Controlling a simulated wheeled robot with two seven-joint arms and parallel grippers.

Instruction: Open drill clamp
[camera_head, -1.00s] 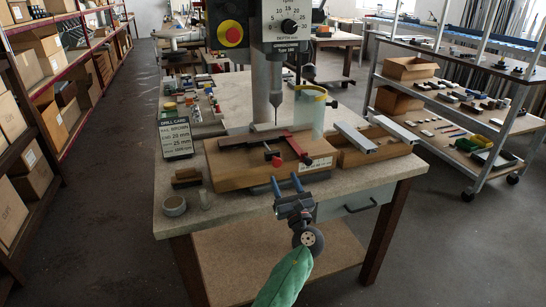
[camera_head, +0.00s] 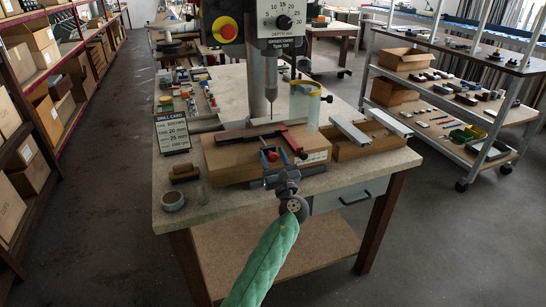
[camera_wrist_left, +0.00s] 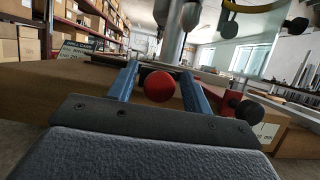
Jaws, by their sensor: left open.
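The drill clamp (camera_head: 290,137) is a red bar and lever on the wooden block (camera_head: 235,165) under the drill chuck (camera_head: 271,87). It has a red ball knob (camera_head: 272,156) at the block's front edge and a dark knob (camera_head: 303,155) to its right. My left gripper (camera_head: 282,157), with blue fingers, is open at the front of the block. In the left wrist view the red ball (camera_wrist_left: 159,87) appears between the open fingers (camera_wrist_left: 159,70), with gaps on both sides. Whether they touch it is unclear. My right gripper is not in view.
A clear cylindrical guard (camera_head: 306,105) stands behind the clamp. Metal profiles (camera_head: 350,130) lie on a wooden box at right. The drill card sign (camera_head: 172,133) and a tape roll (camera_head: 172,201) are at left.

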